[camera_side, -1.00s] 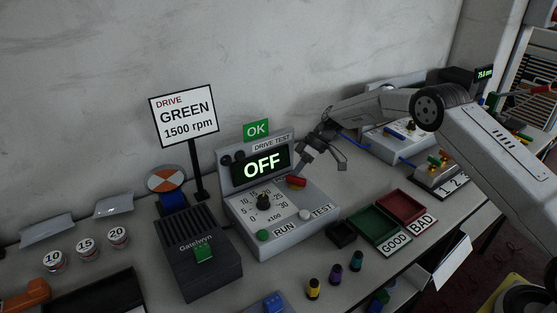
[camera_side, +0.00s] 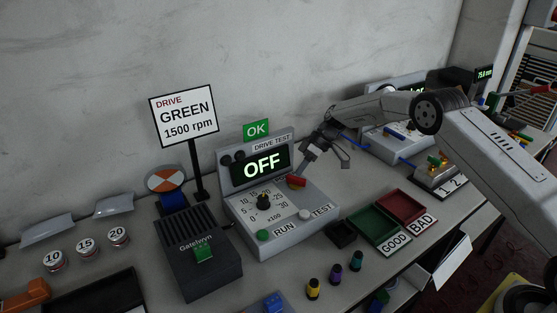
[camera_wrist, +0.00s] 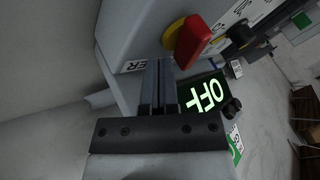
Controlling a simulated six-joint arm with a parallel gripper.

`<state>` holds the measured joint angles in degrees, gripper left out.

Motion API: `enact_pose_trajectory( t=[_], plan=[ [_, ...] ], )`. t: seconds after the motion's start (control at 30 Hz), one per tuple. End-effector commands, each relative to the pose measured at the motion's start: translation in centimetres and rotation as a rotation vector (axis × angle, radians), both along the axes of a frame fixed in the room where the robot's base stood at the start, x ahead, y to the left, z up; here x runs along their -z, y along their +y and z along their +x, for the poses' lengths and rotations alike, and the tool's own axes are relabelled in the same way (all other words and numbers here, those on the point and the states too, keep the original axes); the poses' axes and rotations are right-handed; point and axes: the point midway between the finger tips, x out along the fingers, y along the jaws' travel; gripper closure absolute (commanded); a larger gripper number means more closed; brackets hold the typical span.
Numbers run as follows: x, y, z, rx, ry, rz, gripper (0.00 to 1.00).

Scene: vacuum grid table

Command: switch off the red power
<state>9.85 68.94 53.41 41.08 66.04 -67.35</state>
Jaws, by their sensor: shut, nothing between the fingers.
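The red power switch (camera_side: 297,181) is a red lever on a yellow base on the right side of the grey drive test box (camera_side: 237,208). In the wrist view the red lever (camera_wrist: 192,42) stands just beyond my fingertips. My gripper (camera_side: 307,166) is shut and empty just above and behind the switch. In the wrist view its fingers (camera_wrist: 158,68) lie together beside the switch; I cannot tell whether they touch it.
Green (camera_side: 364,231) and red (camera_side: 413,203) trays stand to the right. A dark Gatelwyn unit (camera_side: 199,262) stands to the left. A sign (camera_side: 184,115) stands behind it.

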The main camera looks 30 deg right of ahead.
Motion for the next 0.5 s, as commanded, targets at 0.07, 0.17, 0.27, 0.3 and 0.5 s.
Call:
enact_pose_trajectory(
  t=[0.07,0.17,0.27,0.3,0.5],
  plan=[
    [0.0,-0.6,0.4,0.003,-0.004,-0.001,1.00],
    [-0.1,-1.2,0.9,0.006,-0.007,0.000,1.00],
    [-0.2,-1.9,1.3,0.008,-0.009,-0.002,1.00],
    [-0.2,-2.1,1.4,0.008,-0.010,-0.003,1.00],
    [-2.7,-3.9,1.3,0.010,-0.015,-0.003,1.00]
  ],
)
